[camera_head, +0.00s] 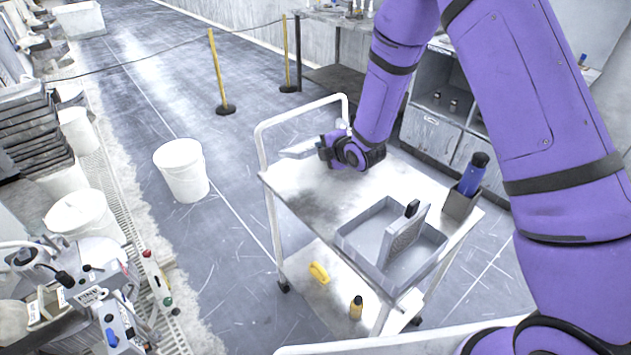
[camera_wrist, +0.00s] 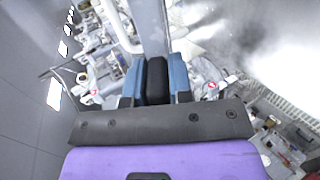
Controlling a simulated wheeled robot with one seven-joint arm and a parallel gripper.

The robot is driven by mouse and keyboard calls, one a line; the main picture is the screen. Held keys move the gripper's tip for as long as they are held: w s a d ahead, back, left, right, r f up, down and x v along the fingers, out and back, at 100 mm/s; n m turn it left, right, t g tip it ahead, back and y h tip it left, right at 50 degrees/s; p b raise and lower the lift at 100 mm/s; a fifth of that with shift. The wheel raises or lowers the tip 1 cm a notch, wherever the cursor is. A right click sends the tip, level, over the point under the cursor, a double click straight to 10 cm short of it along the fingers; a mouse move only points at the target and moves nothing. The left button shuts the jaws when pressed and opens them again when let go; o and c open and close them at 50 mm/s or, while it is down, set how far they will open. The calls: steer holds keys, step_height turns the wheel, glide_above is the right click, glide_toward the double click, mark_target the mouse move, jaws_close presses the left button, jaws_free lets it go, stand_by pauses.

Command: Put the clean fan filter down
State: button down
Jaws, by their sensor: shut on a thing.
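My gripper (camera_head: 324,152) is over the far left part of the cart's top, pointing left. In the wrist view its blue fingers (camera_wrist: 154,82) are shut on the black handle of a flat grey panel, the clean fan filter (camera_wrist: 152,27). In the head view the filter (camera_head: 300,149) shows as a thin pale grey piece at the cart's far left edge. I cannot tell whether it touches the cart top. A second grey panel (camera_head: 404,238) with a black handle stands tilted in the grey tray (camera_head: 352,245) on the cart.
The cart (camera_head: 300,206) has bare top between gripper and tray. A holder (camera_head: 459,204) with a blue-and-black bottle (camera_head: 472,176) stands at its right. A yellow item (camera_head: 319,272) and small bottle (camera_head: 356,308) are on the lower shelf. A white bucket (camera_head: 182,171) stands left on the floor.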

steer(key=shift+f, duration=3.95)
steer(key=c, duration=1.2)
jaws_free()
steer(key=v, duration=0.8)
